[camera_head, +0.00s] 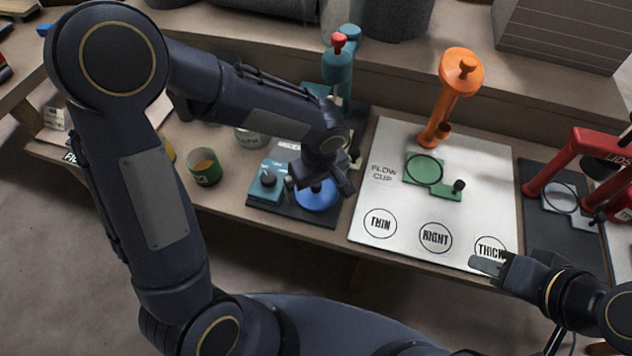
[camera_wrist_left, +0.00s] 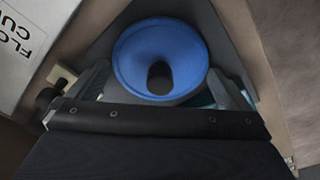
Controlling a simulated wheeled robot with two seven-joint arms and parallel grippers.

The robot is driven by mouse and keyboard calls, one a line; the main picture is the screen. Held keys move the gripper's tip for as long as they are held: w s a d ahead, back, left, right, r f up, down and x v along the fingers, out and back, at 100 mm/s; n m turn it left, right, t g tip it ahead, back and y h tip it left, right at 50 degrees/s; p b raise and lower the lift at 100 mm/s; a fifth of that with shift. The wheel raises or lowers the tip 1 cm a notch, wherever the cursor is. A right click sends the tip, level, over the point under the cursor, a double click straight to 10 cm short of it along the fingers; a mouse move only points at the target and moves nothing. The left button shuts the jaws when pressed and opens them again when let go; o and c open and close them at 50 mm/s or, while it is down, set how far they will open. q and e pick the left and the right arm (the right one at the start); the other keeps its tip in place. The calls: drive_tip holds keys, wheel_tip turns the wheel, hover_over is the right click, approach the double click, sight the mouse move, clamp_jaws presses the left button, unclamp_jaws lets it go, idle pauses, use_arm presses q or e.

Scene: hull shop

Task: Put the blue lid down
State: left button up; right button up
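The blue lid (camera_head: 317,197) is a round blue disc low over the dark mat at the teal station, below my left gripper (camera_head: 320,188). In the left wrist view the lid (camera_wrist_left: 135,60) shows a dark knob or hole in its middle. The left gripper's fingers stand wide apart on either side, with teal showing between them and the lid, so it looks open. Whether the lid rests on something beneath is hidden. My right gripper (camera_head: 490,264) is over the front edge of the white board, away from the lid; its finger gap is unclear.
A teal stand with a red knob (camera_head: 338,62) rises behind the left gripper. A green-labelled can (camera_head: 205,168) stands to the left. The white board (camera_head: 390,205) bears an orange stand (camera_head: 447,100) and a green plate (camera_head: 420,172). A red stand (camera_head: 560,160) is at right.

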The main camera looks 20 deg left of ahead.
sight(319, 194)
use_arm(q)
drive_tip(key=shift+r, duration=0.1)
drive_tip(key=shift+r+p, duration=0.3)
drive_tip(key=shift+p, duration=0.05)
wheel_tip(319, 194, up, 12)
drive_tip(key=s+d+p, duration=0.1)
drive_tip(key=p, duration=0.2)
drive_tip(key=s+a+r+m+t+h, duration=0.2)
drive_tip(key=s+a+m, duration=0.1)
drive_tip(key=s+a, duration=0.2)
drive_tip(key=s+a+r+m+t+h, duration=0.1)
drive_tip(key=s+a+m, duration=0.3)
drive_tip(key=s, duration=0.6)
drive_tip(key=shift+s+a+r+t+h, duration=0.15)
drive_tip(key=shift+a+r+t+h, duration=0.2)
drive_tip(key=shift+a+t+h, duration=0.4)
drive_tip(key=shift+d, duration=0.15)
